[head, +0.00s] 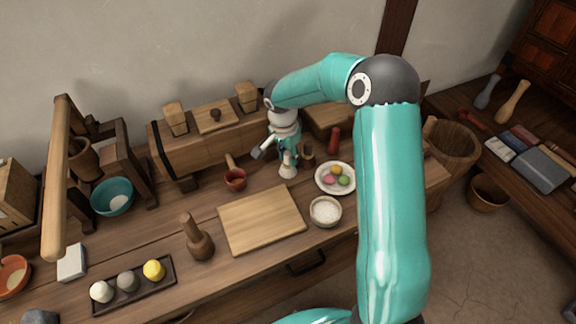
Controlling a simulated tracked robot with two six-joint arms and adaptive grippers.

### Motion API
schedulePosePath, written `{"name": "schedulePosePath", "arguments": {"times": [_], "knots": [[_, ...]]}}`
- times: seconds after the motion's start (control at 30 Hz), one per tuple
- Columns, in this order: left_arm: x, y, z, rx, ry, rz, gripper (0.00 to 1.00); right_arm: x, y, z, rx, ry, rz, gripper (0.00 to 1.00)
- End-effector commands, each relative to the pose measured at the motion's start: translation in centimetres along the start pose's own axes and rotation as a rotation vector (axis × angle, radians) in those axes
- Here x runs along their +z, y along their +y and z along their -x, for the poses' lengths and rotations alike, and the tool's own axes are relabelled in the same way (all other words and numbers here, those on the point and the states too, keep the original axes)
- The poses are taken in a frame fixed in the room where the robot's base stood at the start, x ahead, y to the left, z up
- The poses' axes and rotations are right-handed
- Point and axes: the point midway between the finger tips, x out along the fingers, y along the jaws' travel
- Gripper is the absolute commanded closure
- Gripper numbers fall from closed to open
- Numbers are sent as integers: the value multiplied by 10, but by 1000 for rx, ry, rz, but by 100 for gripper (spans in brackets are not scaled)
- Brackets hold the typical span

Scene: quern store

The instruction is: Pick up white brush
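My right gripper (273,160) reaches down over the back of the wooden workbench (160,235), in front of the long wooden box. Its fingers look spread, one to the left and one downward, with grey-white tips. I cannot clearly make out a white brush; a pale piece at the lower fingertip could be the finger's pad or part of a brush. My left gripper is not in view.
A red-brown ladle cup (235,179), a dark small pot (307,154) and a plate of coloured balls (322,187) stand close around the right gripper. A cutting board (261,220), a white bowl (326,211) and a wooden pestle (197,240) lie nearer.

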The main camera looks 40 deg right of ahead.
Motion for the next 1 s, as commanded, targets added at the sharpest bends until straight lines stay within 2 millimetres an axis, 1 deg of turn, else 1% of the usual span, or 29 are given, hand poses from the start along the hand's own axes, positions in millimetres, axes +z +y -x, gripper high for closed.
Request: {"name": "schedulePosePath", "arguments": {"times": [0.43,0.63,0.77,0.83,0.97,1.0], "knots": [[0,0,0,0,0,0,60,0,0,1,0,0,0,100],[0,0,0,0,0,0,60,-2,0,13,-2,1,-1,100],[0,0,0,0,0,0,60,-4,0,30,-4,2,-2,100],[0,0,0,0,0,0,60,-6,-1,43,-4,2,-2,100],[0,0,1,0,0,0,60,-10,-1,76,-7,3,-3,100],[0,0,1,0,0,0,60,-12,-1,88,-8,2,-3,100]]}}
